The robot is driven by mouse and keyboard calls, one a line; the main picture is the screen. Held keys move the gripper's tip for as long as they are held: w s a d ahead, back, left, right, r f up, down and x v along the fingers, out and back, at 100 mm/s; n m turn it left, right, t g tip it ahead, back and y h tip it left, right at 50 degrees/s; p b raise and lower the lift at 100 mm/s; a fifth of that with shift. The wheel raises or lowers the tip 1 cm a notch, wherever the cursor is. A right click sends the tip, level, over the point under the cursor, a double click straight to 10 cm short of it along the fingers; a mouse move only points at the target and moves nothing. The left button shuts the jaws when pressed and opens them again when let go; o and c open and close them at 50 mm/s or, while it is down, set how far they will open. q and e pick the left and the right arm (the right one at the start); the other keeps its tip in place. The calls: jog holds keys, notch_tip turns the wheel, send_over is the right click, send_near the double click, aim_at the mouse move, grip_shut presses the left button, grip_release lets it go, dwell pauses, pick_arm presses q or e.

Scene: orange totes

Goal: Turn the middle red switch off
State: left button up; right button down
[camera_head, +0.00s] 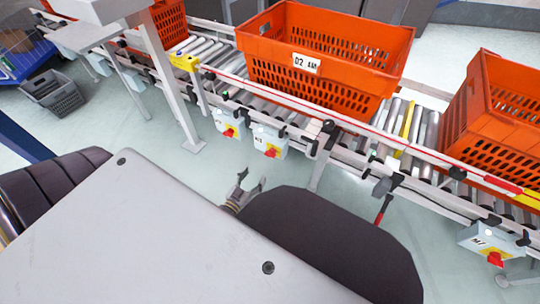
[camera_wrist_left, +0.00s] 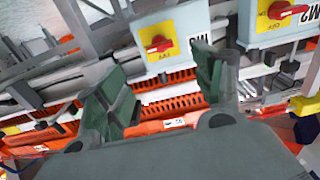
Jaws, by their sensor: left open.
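Three red switches on yellow plates sit on grey boxes along the conveyor's near side. The middle switch (camera_head: 271,152) stands close right of the left switch (camera_head: 230,132); the right switch (camera_head: 495,259) is far off. My left gripper (camera_head: 252,180) is open and empty, just below the middle switch in the head view and apart from it. In the wrist view a red switch (camera_wrist_left: 158,44) shows beyond and between the open fingers (camera_wrist_left: 160,64), its handle roughly level. Another switch (camera_wrist_left: 281,10) is at upper right. My right gripper is not in view.
The roller conveyor (camera_head: 424,128) crosses the head view and carries orange totes, including one (camera_head: 322,82) behind the switches. A grey support post (camera_head: 178,85) stands left of the switches. A grey crate (camera_head: 52,93) lies on the floor. Floor before the conveyor is clear.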

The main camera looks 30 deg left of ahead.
aim_at(269, 156)
pick_arm(q)
jog(key=shift+w+a+b, duration=0.15)
jog(key=shift+w+b, duration=2.35)
jog(key=shift+w, duration=4.35)
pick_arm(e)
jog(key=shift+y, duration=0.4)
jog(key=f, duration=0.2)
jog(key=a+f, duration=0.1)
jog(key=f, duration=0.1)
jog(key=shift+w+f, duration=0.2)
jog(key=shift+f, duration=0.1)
pick_arm(q)
jog(key=c, duration=1)
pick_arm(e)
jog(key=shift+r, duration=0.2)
